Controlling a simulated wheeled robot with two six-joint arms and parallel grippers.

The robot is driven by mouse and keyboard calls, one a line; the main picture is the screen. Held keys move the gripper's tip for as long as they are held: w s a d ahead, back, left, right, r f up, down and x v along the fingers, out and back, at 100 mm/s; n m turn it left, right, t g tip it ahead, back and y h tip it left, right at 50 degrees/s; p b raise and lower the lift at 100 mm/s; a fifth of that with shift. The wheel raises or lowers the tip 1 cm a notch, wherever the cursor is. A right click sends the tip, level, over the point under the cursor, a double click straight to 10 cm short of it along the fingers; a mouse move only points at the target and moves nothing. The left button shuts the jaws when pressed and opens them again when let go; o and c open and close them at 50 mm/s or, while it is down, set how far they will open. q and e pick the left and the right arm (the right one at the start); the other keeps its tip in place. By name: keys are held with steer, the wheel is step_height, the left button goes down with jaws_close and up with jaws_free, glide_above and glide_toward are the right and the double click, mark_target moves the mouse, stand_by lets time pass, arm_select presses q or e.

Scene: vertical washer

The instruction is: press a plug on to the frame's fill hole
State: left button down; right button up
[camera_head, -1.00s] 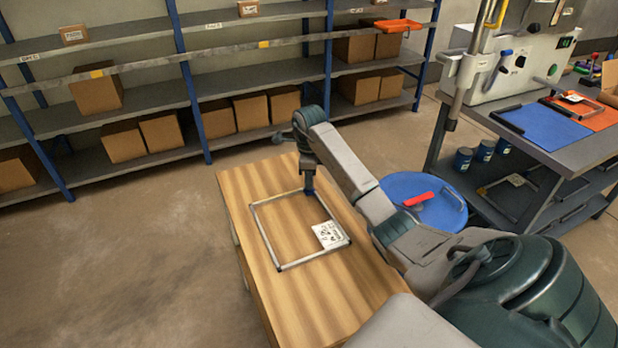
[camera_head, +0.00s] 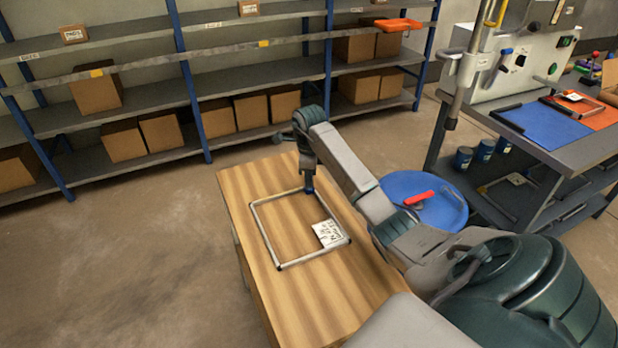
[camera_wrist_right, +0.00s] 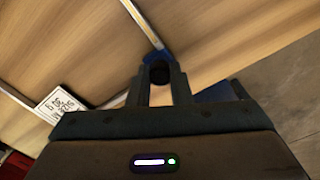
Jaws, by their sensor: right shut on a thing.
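A thin silver rectangular frame (camera_head: 265,238) lies flat on the wooden table, with a white printed card (camera_head: 329,234) at its near right corner. My right gripper (camera_head: 309,189) points down at the frame's far right corner. In the right wrist view the gripper (camera_wrist_right: 159,76) is shut on a small dark round plug (camera_wrist_right: 159,71), right by the blue-tinted end of a frame bar (camera_wrist_right: 141,20). The fill hole is hidden, and I cannot tell whether the plug touches the frame. My left gripper is not in view.
The wooden table (camera_head: 330,298) is otherwise clear. A round blue table (camera_head: 440,211) with a red-handled tool (camera_head: 418,198) stands to its right, near my arm. A grey workbench (camera_head: 565,150) is further right; shelves with cardboard boxes (camera_head: 123,141) line the back.

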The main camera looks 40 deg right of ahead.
steer(key=shift+f, duration=0.1)
steer(key=o, duration=0.9)
steer(key=shift+r+p, duration=2.45)
steer(key=shift+r, duration=1.1)
